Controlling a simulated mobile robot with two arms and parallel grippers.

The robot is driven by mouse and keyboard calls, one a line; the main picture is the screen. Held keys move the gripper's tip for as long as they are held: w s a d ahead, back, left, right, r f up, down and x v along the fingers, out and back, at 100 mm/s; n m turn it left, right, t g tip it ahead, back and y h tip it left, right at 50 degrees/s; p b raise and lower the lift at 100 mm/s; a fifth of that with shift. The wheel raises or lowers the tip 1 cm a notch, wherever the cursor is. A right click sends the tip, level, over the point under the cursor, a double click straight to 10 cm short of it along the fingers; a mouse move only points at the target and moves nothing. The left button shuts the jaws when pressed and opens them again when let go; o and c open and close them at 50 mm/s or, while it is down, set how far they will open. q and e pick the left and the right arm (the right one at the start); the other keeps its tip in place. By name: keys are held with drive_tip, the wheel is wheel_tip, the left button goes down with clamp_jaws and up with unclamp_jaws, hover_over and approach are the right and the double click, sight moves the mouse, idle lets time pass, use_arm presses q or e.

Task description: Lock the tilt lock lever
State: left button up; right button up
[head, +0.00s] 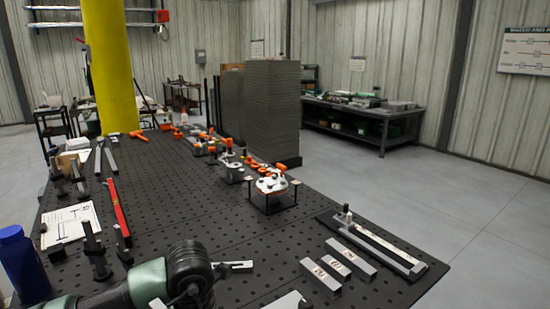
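I cannot single out the tilt lock lever at this size. A grey and orange fixture (271,185) stands on a dark frame near the middle of the perforated black table (190,225), with an orange handle (281,168) on its far side. Smaller orange-handled devices (232,168) stand in a row behind it. A dark green and black link of my arm (150,284) comes in at the bottom left, well short of the fixture. Neither gripper can be made out in the head view.
Grey numbered blocks (321,277) and a long rail (378,244) lie at the right front. A red level (117,206), a paper sheet (70,224) and a blue bottle (22,262) are at the left. A yellow column (109,65) rises behind. Floor is clear at the right.

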use_arm(q)
drive_tip(key=c, duration=0.7)
drive_tip(key=shift+c, duration=0.2)
drive_tip(key=shift+w+a+f+b, duration=0.1)
drive_tip(key=shift+a+b, duration=0.05)
drive_tip(key=shift+b, duration=0.2)
drive_tip(key=o, duration=1.1)
drive_tip(key=shift+r, duration=0.25)
drive_tip(key=shift+r+p, duration=0.55)
drive_tip(key=shift+r, duration=0.85)
drive_tip(key=shift+r+p, duration=0.75)
drive_tip(key=shift+r, duration=1.2)
